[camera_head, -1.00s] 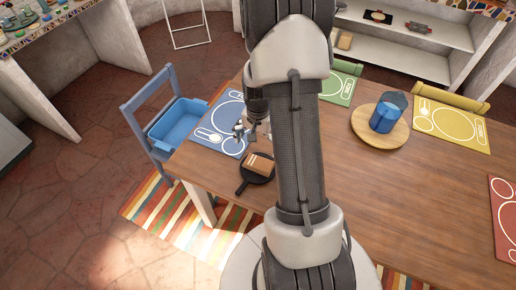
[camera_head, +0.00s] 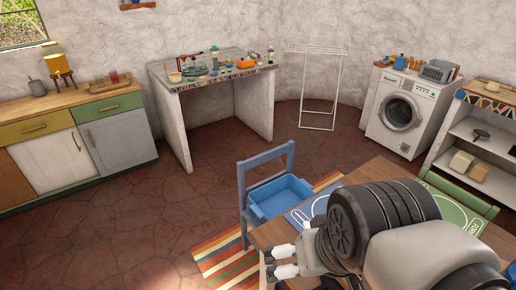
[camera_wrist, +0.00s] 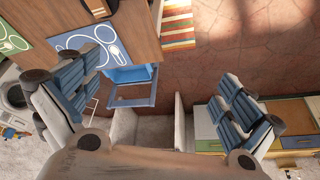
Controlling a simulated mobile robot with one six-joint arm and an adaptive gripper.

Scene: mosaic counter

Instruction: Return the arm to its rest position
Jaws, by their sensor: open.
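My gripper (camera_wrist: 155,100) is open in the wrist view, with its two blue-padded fingers spread wide and nothing between them. In the head view my gripper (camera_head: 270,265) shows small at the lower middle, beside the near left part of the table. My arm is folded across the lower right of the head view and hides much of the table. The wooden table (camera_head: 385,172) shows mostly at its far edge. It also shows at the upper left of the wrist view (camera_wrist: 135,25).
A blue chair (camera_head: 241,190) holding a blue bin (camera_head: 280,199) stands close beyond my gripper. A blue placemat (camera_wrist: 95,42) lies on the table. A striped rug (camera_head: 225,262) is below. A mosaic counter (camera_head: 215,85), a drying rack (camera_head: 318,90) and a washing machine (camera_head: 398,110) stand behind. The floor at left is clear.

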